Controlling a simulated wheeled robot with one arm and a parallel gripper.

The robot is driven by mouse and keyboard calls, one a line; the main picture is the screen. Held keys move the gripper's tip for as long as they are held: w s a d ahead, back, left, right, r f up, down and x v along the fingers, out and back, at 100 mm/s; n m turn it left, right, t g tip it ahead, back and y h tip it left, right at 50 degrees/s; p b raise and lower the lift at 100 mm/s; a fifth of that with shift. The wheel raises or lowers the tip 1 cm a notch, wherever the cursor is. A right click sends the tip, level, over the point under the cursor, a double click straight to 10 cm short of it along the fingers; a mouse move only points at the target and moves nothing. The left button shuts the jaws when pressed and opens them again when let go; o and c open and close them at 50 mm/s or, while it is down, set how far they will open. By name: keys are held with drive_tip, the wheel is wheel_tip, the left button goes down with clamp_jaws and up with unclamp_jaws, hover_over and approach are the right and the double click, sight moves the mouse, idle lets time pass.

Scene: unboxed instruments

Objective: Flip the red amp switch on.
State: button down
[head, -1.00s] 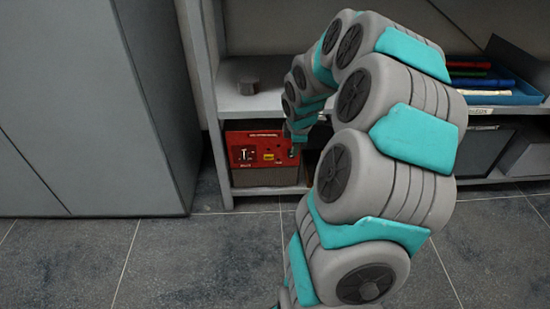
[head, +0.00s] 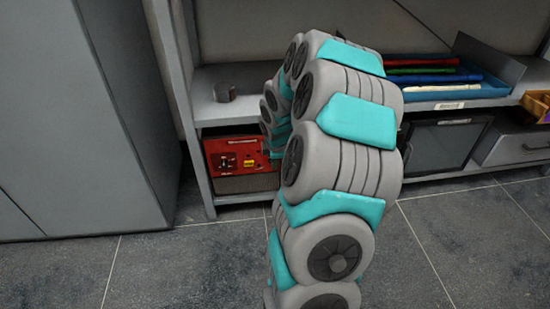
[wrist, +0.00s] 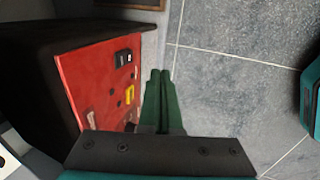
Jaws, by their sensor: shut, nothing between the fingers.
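The red amp (head: 232,146) sits on the low shelf in the head view, with my arm hiding its right part. Its red front (wrist: 82,75) fills the left of the wrist view. It carries a black rocker-like piece (wrist: 123,57), a yellow piece (wrist: 130,94) and small dark knobs. I cannot tell for certain which piece is the switch or how it is set. My gripper (wrist: 160,74) has green fingers, closed together and empty. They appear just right of the red front in the wrist view, apparently not touching it. In the head view my arm hides the fingertips.
A blue tray (head: 440,92) with coloured rods lies to the right. A dark box (head: 440,145) is on the lower shelf. A grey cabinet (head: 75,120) stands left. The tiled floor in front is clear.

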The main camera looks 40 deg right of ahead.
drive_tip(key=w+d+f, duration=0.2)
drive_tip(key=w+f, duration=0.2)
drive_tip(key=shift+w+d+b, duration=0.2)
drive_tip(key=shift+d+b, duration=0.1)
drive_tip(key=shift+d, duration=0.05)
drive_tip(key=shift+w+d+p, duration=0.1)
drive_tip(key=shift+w+p, duration=0.1)
drive_tip(key=shift+p, duration=0.2)
drive_tip(key=shift+r, duration=0.15)
